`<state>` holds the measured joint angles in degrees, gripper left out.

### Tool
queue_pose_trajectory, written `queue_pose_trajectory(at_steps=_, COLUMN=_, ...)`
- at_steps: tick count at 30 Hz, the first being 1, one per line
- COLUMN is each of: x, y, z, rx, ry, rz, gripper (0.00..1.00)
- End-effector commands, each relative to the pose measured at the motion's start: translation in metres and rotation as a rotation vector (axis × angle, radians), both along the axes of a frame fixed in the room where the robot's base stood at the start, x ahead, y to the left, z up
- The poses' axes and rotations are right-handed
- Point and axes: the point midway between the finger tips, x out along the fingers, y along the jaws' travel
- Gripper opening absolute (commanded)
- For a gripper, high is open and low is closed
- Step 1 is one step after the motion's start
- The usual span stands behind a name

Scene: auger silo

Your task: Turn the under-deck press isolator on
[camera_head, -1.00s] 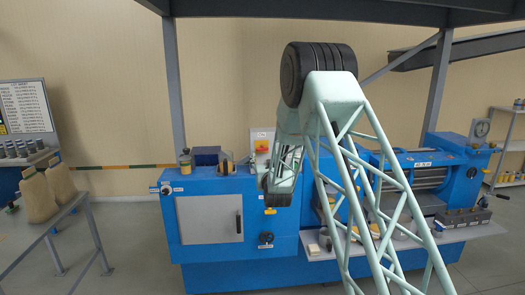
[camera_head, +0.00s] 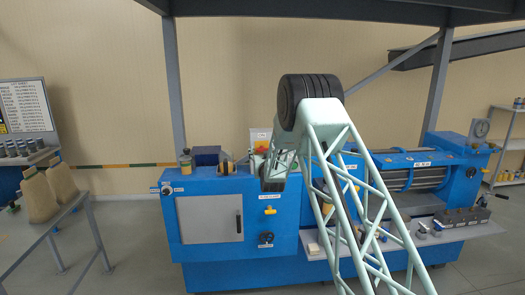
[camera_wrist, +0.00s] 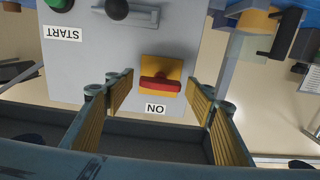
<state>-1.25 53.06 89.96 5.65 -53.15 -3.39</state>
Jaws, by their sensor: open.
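A red bar handle (camera_wrist: 160,85) sits on a yellow plate (camera_wrist: 168,66) on a grey panel (camera_wrist: 190,40) in the wrist view. The bar lies across the picture. An "ON" label (camera_wrist: 155,109), upside down in this view, is beside it. In the head view the panel with red and yellow (camera_head: 261,135) stands on top of the blue machine, partly hidden by my arm. My gripper (camera_wrist: 159,90) is open, its yellow-padded fingers on either side of the handle with a gap at each side. No name for this switch is readable.
A black knob (camera_wrist: 117,9) and a green button (camera_wrist: 57,3) with a "START" label (camera_wrist: 62,33) share the panel. A yellow handle (camera_head: 270,211) and black rotary knob (camera_head: 266,238) are on the blue cabinet front. Bottles and ear defenders stand beside the panel.

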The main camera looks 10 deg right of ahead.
Motion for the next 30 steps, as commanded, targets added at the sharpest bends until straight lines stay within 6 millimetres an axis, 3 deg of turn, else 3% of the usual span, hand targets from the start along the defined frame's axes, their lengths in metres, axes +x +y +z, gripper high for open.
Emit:
queue_pose_trajectory(at_steps=6, x=0.0108, y=-0.0007, z=-0.0002, rx=0.000, ry=0.000, rz=0.000, gripper=0.50)
queue_pose_trajectory(at_steps=17, x=0.0126, y=-0.0008, z=-0.0005, rx=0.000, ry=0.000, rz=0.000, gripper=0.50)
queue_pose_trajectory(at_steps=26, x=0.0125, y=-0.0008, z=-0.0003, rx=0.000, ry=0.000, rz=0.000, gripper=0.25)
queue_pose_trajectory(at_steps=30, x=0.0125, y=-0.0008, z=-0.0003, rx=-0.001, ry=0.000, rz=0.000, gripper=0.25)
